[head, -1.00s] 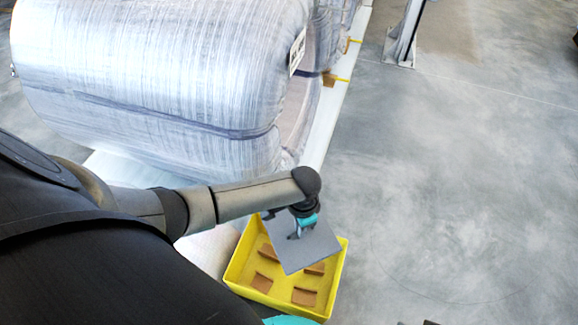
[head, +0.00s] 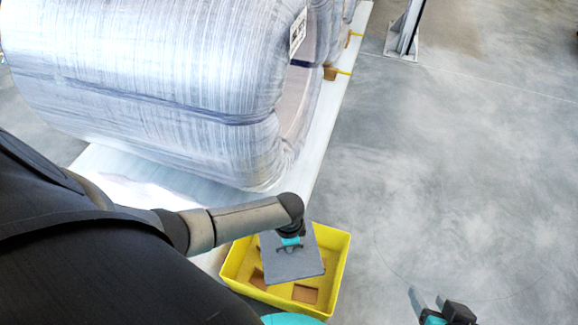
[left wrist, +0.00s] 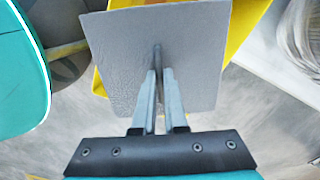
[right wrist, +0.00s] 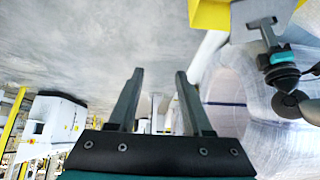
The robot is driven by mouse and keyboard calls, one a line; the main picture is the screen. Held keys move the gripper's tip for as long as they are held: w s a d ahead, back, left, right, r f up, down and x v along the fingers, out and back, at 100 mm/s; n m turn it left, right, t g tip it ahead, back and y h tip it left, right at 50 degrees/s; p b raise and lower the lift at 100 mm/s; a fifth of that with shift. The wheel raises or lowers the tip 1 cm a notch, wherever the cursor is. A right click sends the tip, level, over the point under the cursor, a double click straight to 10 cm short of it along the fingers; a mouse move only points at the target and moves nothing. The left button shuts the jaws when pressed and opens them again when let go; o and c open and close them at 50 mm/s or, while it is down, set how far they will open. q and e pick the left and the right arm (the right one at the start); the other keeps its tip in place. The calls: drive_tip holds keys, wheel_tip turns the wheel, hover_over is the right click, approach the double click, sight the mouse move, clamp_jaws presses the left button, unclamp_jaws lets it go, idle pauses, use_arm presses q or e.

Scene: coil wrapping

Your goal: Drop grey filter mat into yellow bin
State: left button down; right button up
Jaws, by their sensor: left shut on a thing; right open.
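The grey filter mat (head: 293,262) is a flat square sheet held above the yellow bin (head: 340,262) in the head view. My left gripper (head: 289,246) is shut on the mat. In the left wrist view the fingers (left wrist: 157,75) pinch the mat (left wrist: 190,50) near its middle, and the yellow bin (left wrist: 247,22) shows behind it. The bin holds several brown pieces (head: 304,293); the mat hides part of its inside. My right gripper (head: 428,305) is open and empty, low at the right. Its spread fingers show in the right wrist view (right wrist: 157,95).
Large wrapped coils (head: 150,90) lie on a white platform (head: 318,185) behind the bin. A grey post (head: 405,35) stands at the far right. The concrete floor (head: 450,170) right of the bin is clear.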

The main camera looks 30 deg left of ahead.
use_arm(q)
drive_tip(key=shift+f+b, duration=0.3)
drive_tip(key=shift+f, duration=0.25)
drive_tip(key=shift+f+b, duration=0.3)
drive_tip(key=shift+b, duration=0.05)
drive_tip(key=shift+f+b, duration=0.4)
drive_tip(key=shift+b, duration=0.05)
drive_tip(key=shift+f+b, duration=0.4)
drive_tip(key=shift+f, duration=0.2)
use_arm(e)
drive_tip(key=w+a+r+t+y, duration=0.2)
drive_tip(key=a+t+y, duration=0.1)
drive_tip(key=a+t, duration=0.3)
drive_tip(key=shift+w+a+r, duration=0.15)
drive_tip(key=shift+w+a, duration=0.2)
drive_tip(key=shift+w, duration=0.05)
